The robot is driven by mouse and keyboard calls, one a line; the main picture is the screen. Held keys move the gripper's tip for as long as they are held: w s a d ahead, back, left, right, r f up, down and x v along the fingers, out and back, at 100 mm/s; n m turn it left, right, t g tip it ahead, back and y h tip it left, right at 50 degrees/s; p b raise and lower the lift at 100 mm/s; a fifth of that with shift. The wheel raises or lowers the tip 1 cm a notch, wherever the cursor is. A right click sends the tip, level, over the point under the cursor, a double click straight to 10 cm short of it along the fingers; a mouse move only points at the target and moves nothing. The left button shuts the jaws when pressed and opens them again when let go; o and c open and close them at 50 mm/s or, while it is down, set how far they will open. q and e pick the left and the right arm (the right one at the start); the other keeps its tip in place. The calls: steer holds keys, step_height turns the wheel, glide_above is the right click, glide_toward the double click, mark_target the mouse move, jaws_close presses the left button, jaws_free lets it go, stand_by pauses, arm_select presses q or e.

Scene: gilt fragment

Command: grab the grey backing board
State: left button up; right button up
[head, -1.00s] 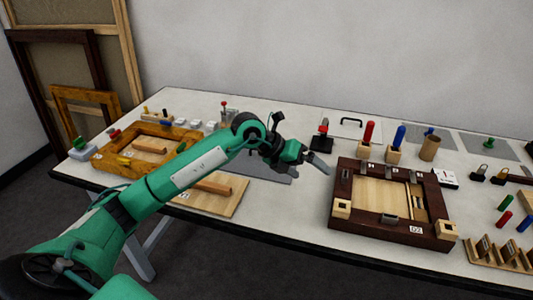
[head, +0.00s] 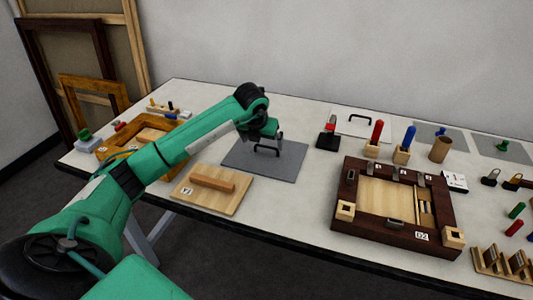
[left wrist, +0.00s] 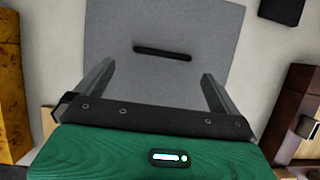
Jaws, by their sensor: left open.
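The grey backing board (head: 262,166) lies flat on the table in the middle of the head view. It has a black bar handle (head: 267,152) on top. My left gripper (head: 266,142) is over the board, close to the handle, with its fingers pointing down. In the left wrist view the board (left wrist: 205,85) fills the middle, and the handle (left wrist: 162,54) lies beyond and between the two spread fingers. The left gripper (left wrist: 157,85) is open and holds nothing. My right gripper does not show.
A wooden board with a bar (head: 213,187) lies front left of the grey board. A gold frame (head: 104,150) is at the left, partly behind my arm. A black stand with a red top (head: 328,133) stands back right.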

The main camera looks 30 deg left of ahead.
mark_target(266, 147)
arm_select(q)
steer(key=shift+w+f, duration=0.35)
steer(key=shift+f, duration=0.15)
steer(key=x, duration=0.1)
steer(key=p+x, duration=0.1)
steer(key=x, duration=0.1)
steer(key=shift+w+f, duration=0.2)
steer(key=shift+w, duration=0.15)
steer(key=shift+w+f, duration=0.1)
steer(key=shift+f, duration=0.25)
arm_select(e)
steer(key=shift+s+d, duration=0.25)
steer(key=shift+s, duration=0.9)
arm_select(q)
steer(key=shift+c, duration=0.4)
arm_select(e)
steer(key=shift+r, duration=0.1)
arm_select(q)
steer(key=c, duration=0.9)
steer(key=shift+r, duration=0.1)
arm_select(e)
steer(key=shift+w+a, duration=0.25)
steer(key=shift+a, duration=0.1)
